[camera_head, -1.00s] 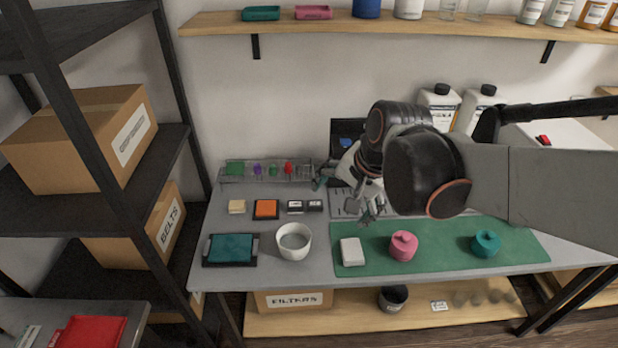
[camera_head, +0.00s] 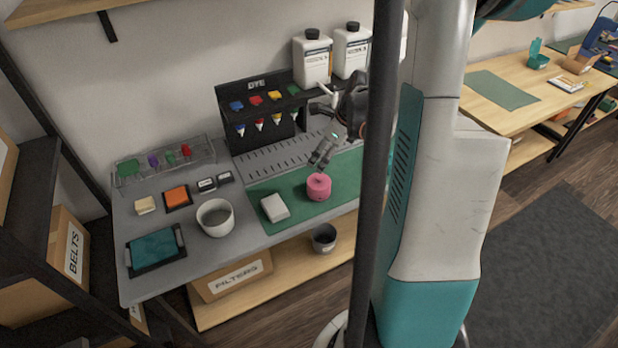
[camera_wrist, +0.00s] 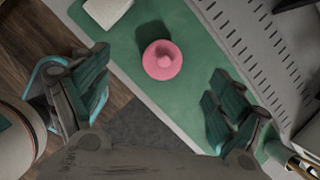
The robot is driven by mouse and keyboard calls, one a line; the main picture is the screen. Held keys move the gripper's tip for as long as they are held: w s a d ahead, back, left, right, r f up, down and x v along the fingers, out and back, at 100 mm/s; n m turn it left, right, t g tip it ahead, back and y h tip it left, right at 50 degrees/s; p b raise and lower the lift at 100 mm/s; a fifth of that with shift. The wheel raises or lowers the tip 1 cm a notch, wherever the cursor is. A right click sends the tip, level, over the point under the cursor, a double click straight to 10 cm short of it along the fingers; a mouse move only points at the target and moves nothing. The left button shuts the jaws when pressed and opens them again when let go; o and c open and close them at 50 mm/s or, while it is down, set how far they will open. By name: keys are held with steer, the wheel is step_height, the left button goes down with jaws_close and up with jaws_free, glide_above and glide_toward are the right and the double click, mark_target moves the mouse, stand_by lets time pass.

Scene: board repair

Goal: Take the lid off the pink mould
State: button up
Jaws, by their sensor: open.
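The pink mould (camera_head: 318,188) stands upright on the green mat (camera_head: 289,189). Its round lid with a central knob sits on top, seen from above in the wrist view (camera_wrist: 162,59). My gripper (camera_head: 319,160) is above the mould in the head view. In the wrist view its two fingers are wide apart, one at left and one at right, and the gripper (camera_wrist: 162,100) is empty. The mould lies between and beyond the fingertips, apart from both. The teal mould is hidden in the head view; a teal shape at the wrist view's right edge is unclear.
A white block (camera_head: 275,207) lies on the mat left of the mould. A white bowl (camera_head: 215,218) stands further left. A dye rack (camera_head: 255,107) and white bottles (camera_head: 312,60) stand behind. A dark post crosses the head view.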

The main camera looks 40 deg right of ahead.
mark_target(321, 177)
steer(key=shift+m, duration=0.9)
steer(key=f+b, duration=0.1)
steer(key=f, duration=0.2)
steer(key=w+d+f+b, duration=0.1)
steer(key=f, duration=0.2)
steer(key=f+b, duration=0.1)
steer(key=f, duration=0.2)
steer(key=shift+w+d, duration=0.2)
steer(key=shift+d, duration=0.1)
steer(key=shift+s+b+x, duration=0.1)
steer(key=shift+b+x, duration=0.6)
steer(key=shift+x, duration=0.75)
steer(key=shift+s+b+x, duration=0.15)
steer(key=shift+b+x, duration=0.55)
steer(key=shift+x, duration=0.75)
steer(key=c, duration=1)
